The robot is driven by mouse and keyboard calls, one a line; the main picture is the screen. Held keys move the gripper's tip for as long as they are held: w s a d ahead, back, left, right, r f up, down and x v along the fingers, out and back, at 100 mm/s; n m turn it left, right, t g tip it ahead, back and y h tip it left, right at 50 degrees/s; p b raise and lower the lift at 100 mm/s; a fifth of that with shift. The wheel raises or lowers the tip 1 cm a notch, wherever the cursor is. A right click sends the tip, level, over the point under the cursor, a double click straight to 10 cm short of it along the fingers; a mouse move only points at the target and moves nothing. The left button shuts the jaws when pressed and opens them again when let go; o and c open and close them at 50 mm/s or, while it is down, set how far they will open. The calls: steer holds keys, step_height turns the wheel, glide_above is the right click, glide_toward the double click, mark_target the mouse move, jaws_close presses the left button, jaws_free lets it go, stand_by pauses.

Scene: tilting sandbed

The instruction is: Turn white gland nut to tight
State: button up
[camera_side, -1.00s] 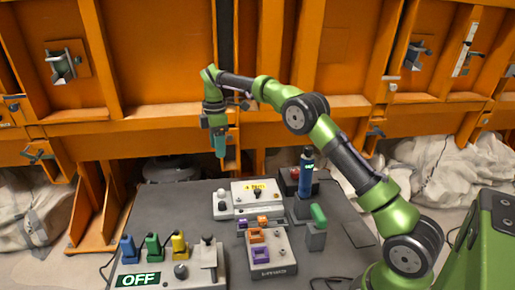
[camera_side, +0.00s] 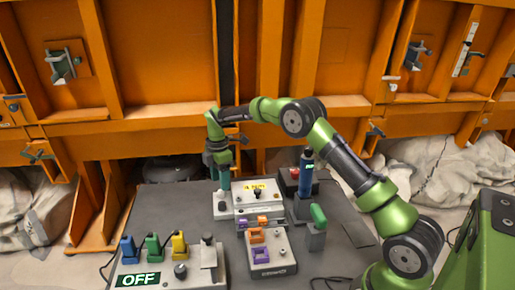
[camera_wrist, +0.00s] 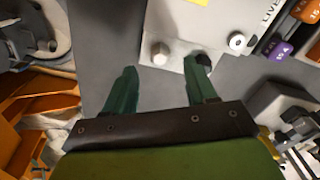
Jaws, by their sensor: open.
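The white gland nut (camera_wrist: 159,52) shows in the wrist view as a small pale faceted cap on the corner of a white box (camera_wrist: 195,22). In the side view the nut (camera_side: 221,194) is at the left end of that box, partly covered by my fingers. My gripper (camera_wrist: 160,70) is open and empty, its two green fingers pointing down. In the wrist view the nut lies in line with the gap between the fingertips. The fingers do not grip it, and I cannot tell whether the tips are level with it.
A black knob (camera_wrist: 203,59) is close by the right fingertip. A white round knob (camera_wrist: 237,40) and a breaker block (camera_side: 265,268) are nearby. A blue bottle (camera_side: 306,178) and a green-topped post (camera_side: 317,230) stand at the right. An OFF panel (camera_side: 205,277) is at the front.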

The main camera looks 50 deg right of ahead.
mark_target(221, 193)
steer(key=shift+f, duration=1.75)
jaws_close()
